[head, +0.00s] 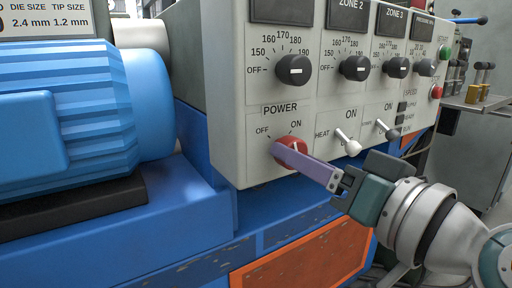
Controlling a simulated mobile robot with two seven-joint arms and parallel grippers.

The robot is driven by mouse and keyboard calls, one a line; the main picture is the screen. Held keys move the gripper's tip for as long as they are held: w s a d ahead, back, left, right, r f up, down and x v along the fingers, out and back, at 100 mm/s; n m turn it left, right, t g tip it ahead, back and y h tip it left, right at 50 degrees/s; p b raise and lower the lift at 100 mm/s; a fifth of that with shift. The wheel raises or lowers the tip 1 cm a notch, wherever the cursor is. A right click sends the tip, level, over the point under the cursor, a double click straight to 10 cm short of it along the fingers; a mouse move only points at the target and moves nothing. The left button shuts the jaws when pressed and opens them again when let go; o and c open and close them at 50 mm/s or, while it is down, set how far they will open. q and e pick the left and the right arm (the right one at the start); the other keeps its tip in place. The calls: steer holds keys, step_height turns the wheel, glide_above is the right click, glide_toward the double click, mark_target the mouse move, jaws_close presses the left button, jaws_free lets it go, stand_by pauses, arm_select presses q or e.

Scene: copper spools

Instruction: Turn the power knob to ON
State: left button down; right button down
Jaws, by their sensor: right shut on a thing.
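The red power knob (290,152) is on the lower left of the grey control panel (231,120), under the POWER label with OFF at its left and ON at its right. Its pale pointer line appears near upright, between the two marks and leaning towards ON; the exact angle is hard to tell. My right gripper (300,161) comes in from the right, and its purple finger reaches the knob. It is shut on the knob and hides the knob's lower right part. My left gripper is not in view.
Several black zone knobs (292,70) sit above. Two toggle switches, the left one white (347,142), stand right of the power knob close to my gripper. A large blue motor (75,110) fills the left. A green START button (445,54) and a red button (436,91) are at the right.

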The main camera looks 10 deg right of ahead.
steer(key=m+p, duration=0.2)
steer(key=m, duration=1)
steer(key=shift+r, duration=0.1)
steer(key=shift+m, duration=0.3)
stand_by(0.3)
steer(key=shift+c, duration=1.5)
jaws_free()
steer(key=shift+s, duration=0.1)
